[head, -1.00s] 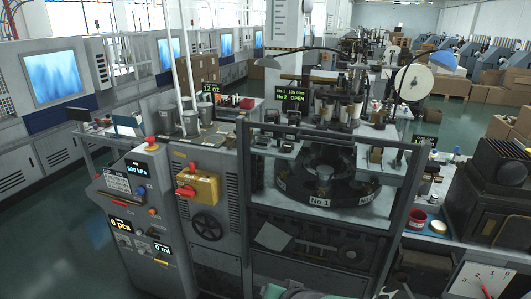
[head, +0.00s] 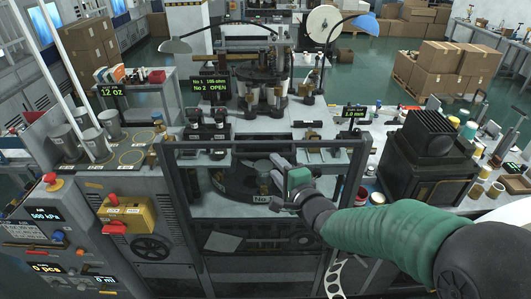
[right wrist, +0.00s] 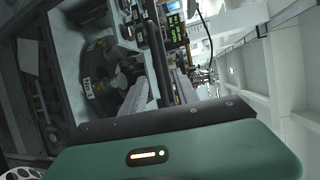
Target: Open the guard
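The guard (head: 172,176) is a dark grey upright frame across the front of the forming machine. Its top bar runs across in front of the round turntable (head: 232,190), and it looks closed. My right gripper (head: 277,181) is in front of the guard's opening, right of its middle, with fingers apart and nothing seen between them. In the right wrist view its fingers (right wrist: 157,93) reach toward the frame bars and the turntable. I cannot tell whether they touch the guard. My left gripper is not in view.
A control panel (head: 45,240) with displays and a yellow box (head: 127,214) with a red handle stand left of the guard. A black machine (head: 428,155) stands on the right bench near my right arm. Cardboard boxes (head: 445,68) are behind.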

